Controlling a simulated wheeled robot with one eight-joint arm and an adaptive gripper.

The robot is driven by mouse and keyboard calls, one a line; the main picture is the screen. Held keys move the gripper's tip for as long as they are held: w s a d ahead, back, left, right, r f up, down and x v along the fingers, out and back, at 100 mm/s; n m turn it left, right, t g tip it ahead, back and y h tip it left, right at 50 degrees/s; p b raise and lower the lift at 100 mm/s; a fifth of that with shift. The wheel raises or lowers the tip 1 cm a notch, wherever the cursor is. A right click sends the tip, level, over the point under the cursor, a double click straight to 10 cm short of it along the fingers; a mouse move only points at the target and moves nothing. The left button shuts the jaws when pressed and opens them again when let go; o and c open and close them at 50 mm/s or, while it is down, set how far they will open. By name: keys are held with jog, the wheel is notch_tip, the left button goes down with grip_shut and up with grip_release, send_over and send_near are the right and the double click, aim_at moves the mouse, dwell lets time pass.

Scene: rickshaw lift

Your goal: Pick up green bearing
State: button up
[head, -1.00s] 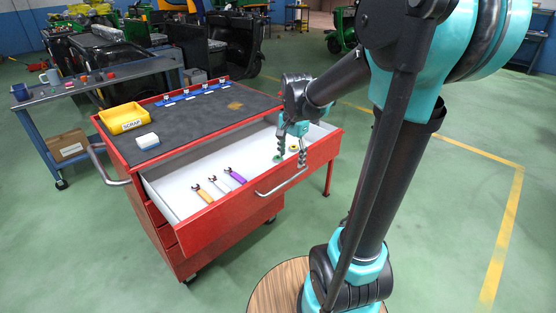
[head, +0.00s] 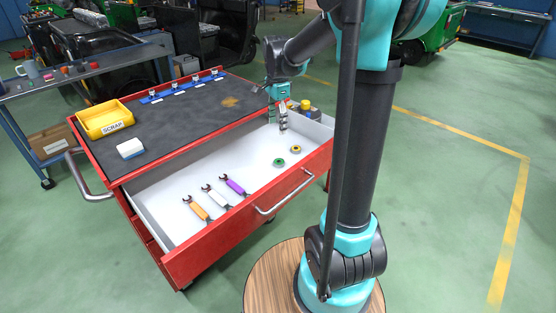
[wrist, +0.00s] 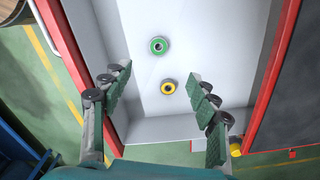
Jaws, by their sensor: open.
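The green bearing (head: 279,163) is a small ring lying flat on the white floor of the open drawer (head: 215,245), near its right end. In the wrist view the green bearing (wrist: 158,46) lies beyond the fingertips. A yellow bearing (head: 295,149) lies a little behind and right of it; in the wrist view the yellow bearing (wrist: 167,87) shows between the spread fingers. My gripper (head: 278,121) is open and empty, raised above the drawer's back right part. Its two fingers also frame the wrist view (wrist: 161,74), touching neither bearing.
Three wrenches, orange (head: 196,207), white (head: 216,197) and purple (head: 235,186), lie in the drawer's left half. The red drawer front with its handle (head: 283,193) stands up as a rim. A yellow scrap bin (head: 104,119) and white-blue block (head: 130,149) sit on the cart top.

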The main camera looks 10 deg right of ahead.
send_over(279, 163)
jog(key=w, duration=0.1)
jog(key=f, duration=1.1)
jog(key=shift+a, duration=0.2)
jog(key=shift+d+f, duration=0.2)
jog(key=shift+f, duration=1.15)
jog(key=shift+d+f, duration=0.15)
jog(key=shift+f, duration=1.15)
jog(key=c, duration=1.3)
jog(key=shift+o, duration=0.2)
jog(key=shift+r, duration=0.1)
